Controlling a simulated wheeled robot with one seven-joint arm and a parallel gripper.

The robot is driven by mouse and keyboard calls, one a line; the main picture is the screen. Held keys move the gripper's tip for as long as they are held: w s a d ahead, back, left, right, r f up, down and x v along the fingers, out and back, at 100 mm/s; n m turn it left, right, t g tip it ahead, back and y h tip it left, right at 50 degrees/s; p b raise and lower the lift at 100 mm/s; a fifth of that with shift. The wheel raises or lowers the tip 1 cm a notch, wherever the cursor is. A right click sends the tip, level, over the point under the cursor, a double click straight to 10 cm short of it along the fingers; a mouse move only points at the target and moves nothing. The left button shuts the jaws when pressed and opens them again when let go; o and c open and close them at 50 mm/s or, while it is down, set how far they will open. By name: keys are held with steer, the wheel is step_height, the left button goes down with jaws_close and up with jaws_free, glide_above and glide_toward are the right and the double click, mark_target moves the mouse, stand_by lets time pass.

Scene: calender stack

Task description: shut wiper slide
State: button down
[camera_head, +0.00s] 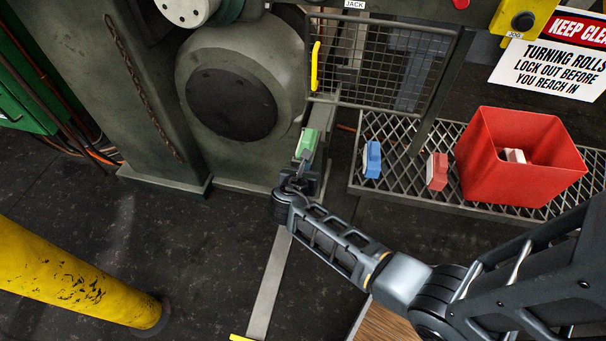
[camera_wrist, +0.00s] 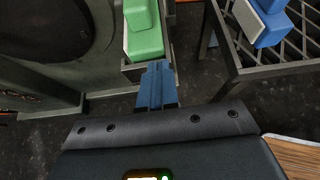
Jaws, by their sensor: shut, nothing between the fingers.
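A green block (camera_head: 308,142) sits on a narrow grey ledge at the machine's right side; it also shows in the wrist view (camera_wrist: 143,32). I take the ledge (camera_wrist: 133,71) to be part of the wiper slide, but cannot tell for sure. My gripper (camera_head: 303,160) is at the near end of the green block. In the wrist view my fingers (camera_wrist: 157,70) are together and empty, close below the block's near face. I cannot tell whether they touch it. My wrist hides part of the ledge in the head view.
A mesh shelf (camera_head: 395,185) at right holds a blue block (camera_head: 372,159), a red-and-white block (camera_head: 437,171) and a red bin (camera_head: 515,180). A wire guard (camera_head: 385,65) stands behind. A yellow post (camera_head: 75,275) is at lower left. A grey strip (camera_head: 268,290) runs along the floor.

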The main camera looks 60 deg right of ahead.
steer(key=w+d+b, duration=0.1)
steer(key=w+d, duration=0.1)
steer(key=d, duration=0.4)
steer(key=w+d+b, duration=0.1)
steer(key=w+d, duration=0.1)
steer(key=d, duration=0.5)
steer(key=w+d+b, duration=0.1)
steer(key=w+d, duration=0.2)
steer(key=d, duration=0.3)
steer(key=shift+d, duration=0.25)
